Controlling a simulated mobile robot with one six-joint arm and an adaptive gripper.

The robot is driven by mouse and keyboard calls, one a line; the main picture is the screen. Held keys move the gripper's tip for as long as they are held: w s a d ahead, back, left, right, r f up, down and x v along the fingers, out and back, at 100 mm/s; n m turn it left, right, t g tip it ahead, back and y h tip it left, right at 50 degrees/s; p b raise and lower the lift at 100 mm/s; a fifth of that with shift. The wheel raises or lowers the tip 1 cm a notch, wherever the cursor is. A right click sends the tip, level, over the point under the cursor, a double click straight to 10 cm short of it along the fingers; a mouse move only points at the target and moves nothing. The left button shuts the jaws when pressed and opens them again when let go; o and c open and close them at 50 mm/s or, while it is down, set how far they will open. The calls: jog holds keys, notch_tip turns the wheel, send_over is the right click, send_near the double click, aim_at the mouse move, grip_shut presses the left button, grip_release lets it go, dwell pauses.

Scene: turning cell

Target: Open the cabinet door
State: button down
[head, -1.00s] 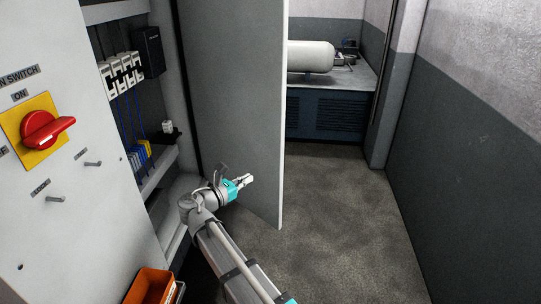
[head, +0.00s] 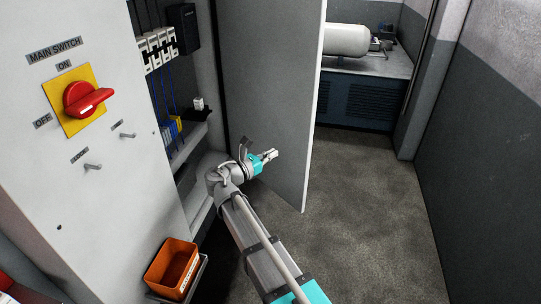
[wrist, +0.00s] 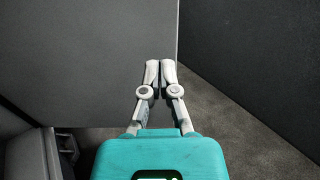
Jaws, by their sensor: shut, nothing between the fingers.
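The cabinet door (head: 268,95) is a tall grey panel that stands swung out wide from the cabinet (head: 100,160), whose inside shows. My gripper (head: 272,154) is in front of the door's inner face, low down and left of its free edge. In the wrist view my gripper (wrist: 160,66) has its fingertips together with nothing between them, and the door (wrist: 90,60) fills the left and middle behind them. The door's free edge is just right of the fingertips. I cannot tell whether the fingers touch the door.
A red main switch (head: 85,99) on a yellow plate and two small pegs are on the cabinet front. An orange bin (head: 172,268) sits low beside it. A compressor tank (head: 346,40) stands on a far bench. Floor (head: 365,200) is clear right of the door, up to the wall (head: 480,150).

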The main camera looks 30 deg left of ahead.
aim_at(302, 137)
jog(key=x, duration=1.1)
jog(key=shift+w+d, duration=0.15)
jog(key=shift+w, duration=0.2)
jog(key=shift+s+d, duration=0.1)
jog(key=shift+w, duration=0.2)
